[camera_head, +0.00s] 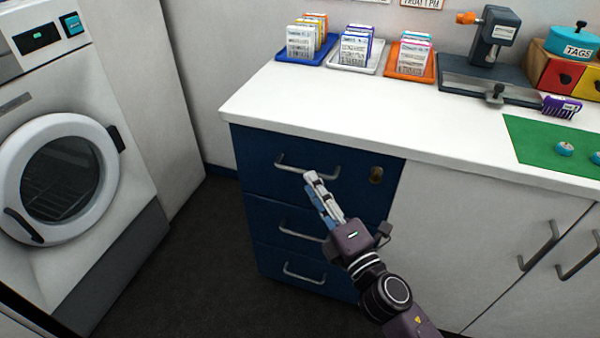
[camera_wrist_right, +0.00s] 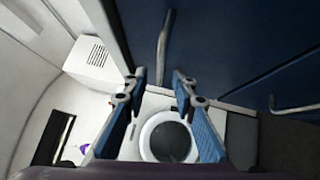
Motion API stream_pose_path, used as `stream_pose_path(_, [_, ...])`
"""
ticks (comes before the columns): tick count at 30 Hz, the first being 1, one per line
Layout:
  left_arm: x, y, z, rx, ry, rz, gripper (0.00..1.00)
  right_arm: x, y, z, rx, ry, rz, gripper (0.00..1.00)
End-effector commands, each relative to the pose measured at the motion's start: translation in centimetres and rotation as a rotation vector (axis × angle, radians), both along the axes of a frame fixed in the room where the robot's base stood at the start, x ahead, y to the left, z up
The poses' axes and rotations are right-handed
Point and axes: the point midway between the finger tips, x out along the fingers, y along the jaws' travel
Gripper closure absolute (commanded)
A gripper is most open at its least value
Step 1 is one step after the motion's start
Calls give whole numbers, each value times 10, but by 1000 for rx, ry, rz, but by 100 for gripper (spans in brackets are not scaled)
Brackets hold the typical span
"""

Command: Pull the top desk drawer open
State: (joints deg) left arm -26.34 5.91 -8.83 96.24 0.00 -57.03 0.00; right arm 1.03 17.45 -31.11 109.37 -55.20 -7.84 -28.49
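The top desk drawer (camera_head: 262,178) is the upper of three dark blue fronts and looks closed. Its grey bar handle (camera_head: 290,166) shows left of my right gripper (camera_head: 314,180), whose fingertips are close to the handle's right end. In the right wrist view my right gripper (camera_wrist_right: 159,80) is open, with its blue-padded fingers apart. The handle (camera_wrist_right: 163,48) lines up with the gap between the fingertips there. I see no grip on it, and cannot tell whether they touch. My left gripper is not in view.
A middle drawer handle (camera_head: 300,232) and a bottom one (camera_head: 303,275) lie below. A keyhole lock (camera_head: 376,175) sits right of the top handle. A white worktop (camera_head: 330,115) overhangs the drawers. The dark floor (camera_head: 200,270) before them is clear; a washer (camera_head: 95,120) stands left.

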Motion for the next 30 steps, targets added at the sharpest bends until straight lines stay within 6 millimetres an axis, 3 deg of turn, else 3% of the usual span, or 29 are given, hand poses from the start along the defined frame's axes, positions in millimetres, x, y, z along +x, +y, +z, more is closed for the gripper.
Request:
stream_pose_path(9, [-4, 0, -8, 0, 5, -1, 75, 39, 20, 6, 2, 1, 0, 75])
stream_pose_path(21, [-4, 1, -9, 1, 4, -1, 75, 46, 24, 6, 2, 3, 0, 75])
stream_pose_path(28, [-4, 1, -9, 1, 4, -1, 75, 46, 24, 6, 2, 2, 0, 99])
stream_pose_path(30, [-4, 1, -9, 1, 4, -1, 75, 46, 24, 6, 2, 3, 0, 100])
